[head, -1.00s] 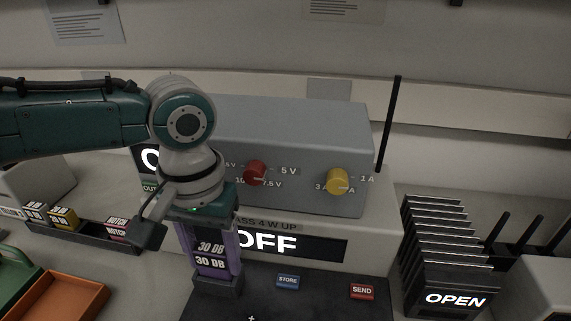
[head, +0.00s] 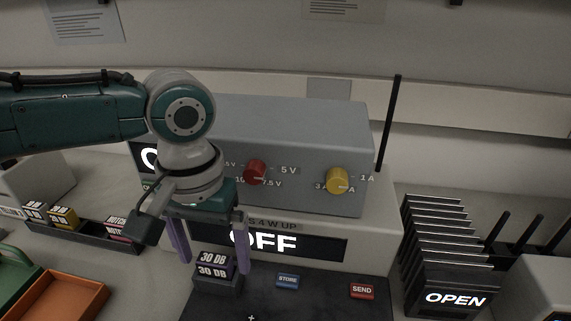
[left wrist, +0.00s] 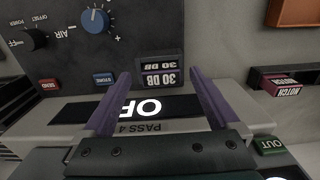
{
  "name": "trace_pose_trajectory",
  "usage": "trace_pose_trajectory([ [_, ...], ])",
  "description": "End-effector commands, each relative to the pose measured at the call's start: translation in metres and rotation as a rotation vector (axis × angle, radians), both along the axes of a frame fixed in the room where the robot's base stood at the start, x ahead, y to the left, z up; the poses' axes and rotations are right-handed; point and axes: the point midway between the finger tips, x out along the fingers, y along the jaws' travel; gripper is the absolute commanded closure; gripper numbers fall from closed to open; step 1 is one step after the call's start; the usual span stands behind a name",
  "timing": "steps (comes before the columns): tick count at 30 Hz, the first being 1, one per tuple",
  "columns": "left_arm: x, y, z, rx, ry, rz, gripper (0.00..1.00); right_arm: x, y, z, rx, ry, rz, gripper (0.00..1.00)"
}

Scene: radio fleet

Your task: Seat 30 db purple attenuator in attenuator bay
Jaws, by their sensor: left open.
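The purple 30 dB attenuator (head: 213,265) sits upright in the dark attenuator bay (head: 217,285) at the left edge of the black panel. It also shows between and beyond my fingers in the left wrist view (left wrist: 160,75). My left gripper (head: 211,258) is open, its two purple fingers spread to either side and its palm raised above the attenuator. In the left wrist view the fingers (left wrist: 158,82) hold nothing. The lower part of the attenuator is hidden inside the bay. My right gripper does not show.
Behind stands a grey unit (head: 300,140) with red and yellow knobs and an OFF display (head: 300,246). STORE (head: 288,281) and SEND (head: 362,291) buttons lie to the right. A rack (head: 105,238) of other attenuators and an orange tray (head: 75,300) are at left.

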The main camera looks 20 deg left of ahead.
Motion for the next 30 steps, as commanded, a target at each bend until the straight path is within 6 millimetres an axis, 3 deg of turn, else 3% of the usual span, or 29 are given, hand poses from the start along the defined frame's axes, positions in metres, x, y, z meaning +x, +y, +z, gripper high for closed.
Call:
trace_pose_trajectory([
  [6, 0.001, 0.0, 0.048, -0.001, -0.003, -0.002, 0.06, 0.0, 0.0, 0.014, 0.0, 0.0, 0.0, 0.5],
  [12, 0.001, 0.0, 0.079, 0.0, -0.003, -0.001, 0.06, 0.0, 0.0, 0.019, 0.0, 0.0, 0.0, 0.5],
  [30, 0.0, 0.0, 0.086, 0.0, -0.001, -0.001, 0.06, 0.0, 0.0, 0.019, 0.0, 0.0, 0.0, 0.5],
])
